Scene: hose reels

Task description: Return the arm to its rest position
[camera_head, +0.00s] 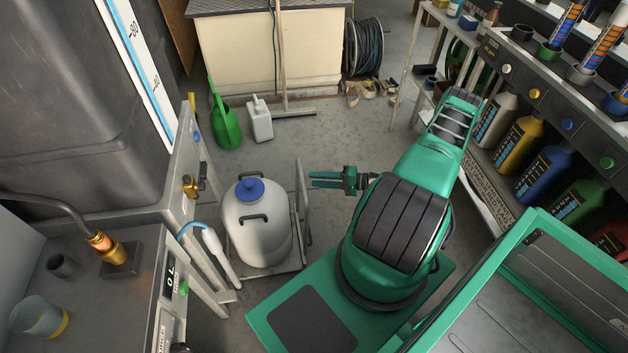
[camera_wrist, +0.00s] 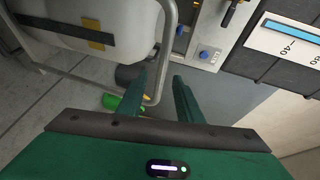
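My gripper (camera_head: 318,179) points left in the head view, over the floor just right of the metal push handle of a small cart (camera_head: 304,205). It is level with the upper part of a white tank with a blue cap (camera_head: 262,232) on that cart. In the wrist view my gripper (camera_wrist: 160,78) shows two green fingers apart, with nothing held between them. My green arm with dark ribbed panels (camera_head: 402,225) is folded above my green base. Part of the arm's inner links is hidden behind its cover.
A shelf with several coloured bottles (camera_head: 542,172) stands at the right. A green watering can (camera_head: 225,122), a white jug (camera_head: 260,118) and a hose reel (camera_head: 364,48) are farther back. Open floor lies behind my gripper.

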